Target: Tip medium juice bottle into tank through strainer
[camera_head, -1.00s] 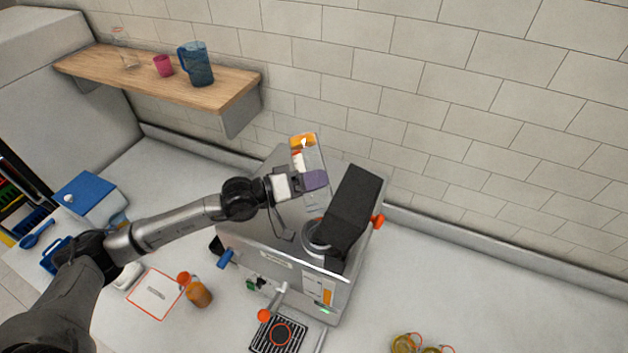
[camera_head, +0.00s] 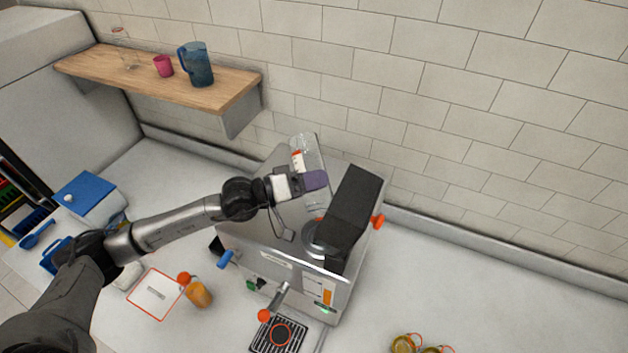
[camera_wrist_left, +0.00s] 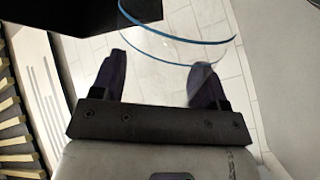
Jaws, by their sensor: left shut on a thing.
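The clear juice bottle (camera_head: 310,147) is upside down or steeply tilted, its base raised toward the wall, above the steel juicer (camera_head: 265,245). It looks empty and has a label. My left gripper (camera_head: 318,180) is shut on its middle. In the left wrist view, the fingers (camera_wrist_left: 160,75) stand on both sides of the clear bottle wall (camera_wrist_left: 175,35) with blue rings. A round metal opening (camera_head: 310,240), perhaps the tank's strainer, lies beneath it, partly covered by the black juicer part (camera_head: 353,215). The bottle's mouth is not clear. My right gripper is not in view.
An orange juice bottle (camera_head: 199,294) stands on the counter beside a red-edged white mat (camera_head: 150,305). A wooden shelf (camera_head: 225,92) holds a blue jug (camera_head: 196,68) and a pink cup (camera_head: 163,66). The counter right of the juicer is mostly clear.

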